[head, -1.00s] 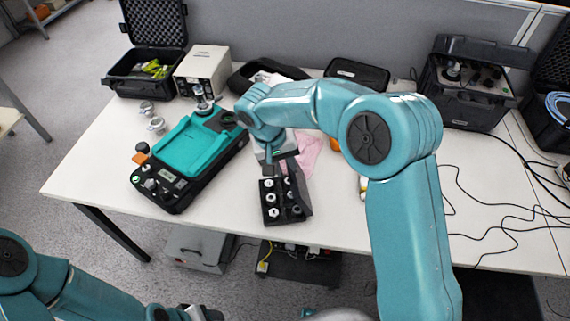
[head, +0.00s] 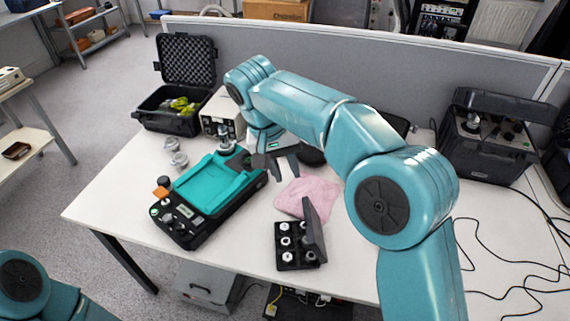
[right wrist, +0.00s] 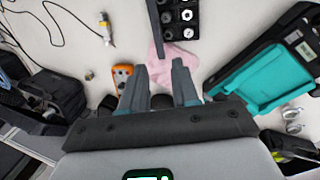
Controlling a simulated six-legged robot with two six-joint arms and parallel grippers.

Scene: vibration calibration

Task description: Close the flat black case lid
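The small flat black case (head: 290,262) lies near the front edge of the white table, with several round metal pieces in its compartments. Its lid (head: 315,232) is open and stands steeply up along the case's right side. In the right wrist view the case (right wrist: 185,22) is at the top, with the lid (right wrist: 155,25) seen nearly edge-on. My right gripper (head: 284,168) is open and empty, above the table behind the case and apart from the lid. Its two spread fingers also show in the right wrist view (right wrist: 158,90). My left gripper is out of view.
A pink cloth (head: 308,193) lies just behind the case. A teal-and-black device (head: 210,190) stands to the left. An open foam-lined case (head: 180,105) is at the back left, and a black equipment case (head: 488,145) at the back right. Cables cross the right side.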

